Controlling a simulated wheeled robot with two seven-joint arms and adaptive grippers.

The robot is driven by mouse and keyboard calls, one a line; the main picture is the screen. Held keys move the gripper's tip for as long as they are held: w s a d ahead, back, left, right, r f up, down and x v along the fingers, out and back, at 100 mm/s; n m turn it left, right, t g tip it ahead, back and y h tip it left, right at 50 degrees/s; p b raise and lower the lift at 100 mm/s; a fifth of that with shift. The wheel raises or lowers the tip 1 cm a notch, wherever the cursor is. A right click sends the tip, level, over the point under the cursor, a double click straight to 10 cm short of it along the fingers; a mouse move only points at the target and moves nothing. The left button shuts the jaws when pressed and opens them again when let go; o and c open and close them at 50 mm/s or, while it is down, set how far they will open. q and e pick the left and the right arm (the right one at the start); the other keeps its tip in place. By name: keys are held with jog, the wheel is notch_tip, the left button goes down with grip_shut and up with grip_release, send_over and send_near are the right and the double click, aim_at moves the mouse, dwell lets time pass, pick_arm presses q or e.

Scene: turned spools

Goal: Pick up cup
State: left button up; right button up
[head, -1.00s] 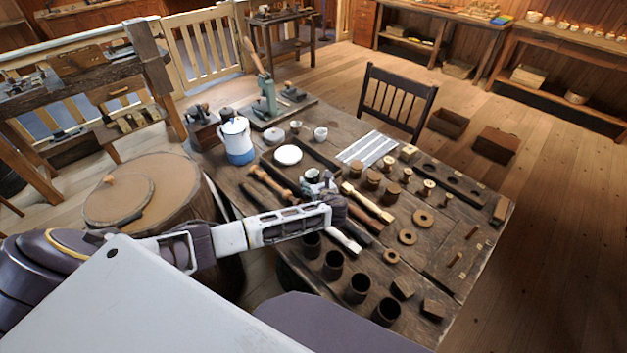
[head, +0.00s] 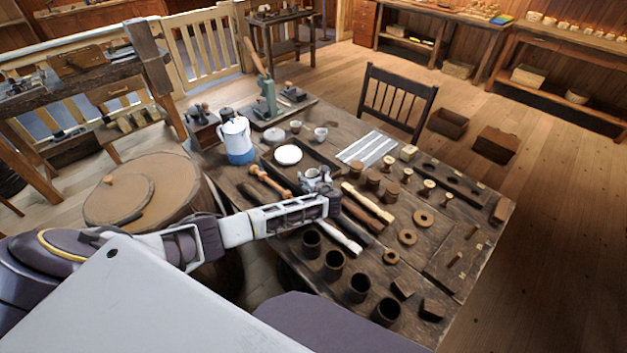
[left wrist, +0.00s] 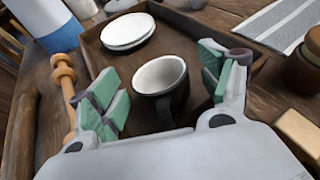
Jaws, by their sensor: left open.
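In the left wrist view a cup (left wrist: 160,74) with a white inside and a dark outside stands upright in a dark wooden tray (left wrist: 240,78). My left gripper (left wrist: 158,82) is open, with one green-padded finger on each side of the cup. I see space between the cup and both pads. In the head view my left gripper (head: 319,183) is over the tray area and largely hides the cup there. My right gripper is not in view.
White plates (left wrist: 128,30) lie in the tray behind the cup. A blue-and-white pot (head: 237,140) and two small cups (head: 320,133) stand farther back. Wooden spindles (head: 368,202), rings (head: 423,218) and several dark round pots (head: 333,264) crowd the table nearby.

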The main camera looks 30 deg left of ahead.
pick_arm(q)
jog(key=c, duration=1.2)
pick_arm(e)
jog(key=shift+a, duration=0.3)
pick_arm(q)
jog(key=shift+r, duration=0.7)
jog(key=shift+c, duration=0.6)
notch_tip(320, 180, up, 9)
jog(key=shift+f+p, duration=0.2)
jog(key=shift+p, duration=0.1)
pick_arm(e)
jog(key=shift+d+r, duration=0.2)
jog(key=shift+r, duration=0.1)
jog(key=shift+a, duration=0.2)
pick_arm(q)
jog(key=shift+f, duration=0.1)
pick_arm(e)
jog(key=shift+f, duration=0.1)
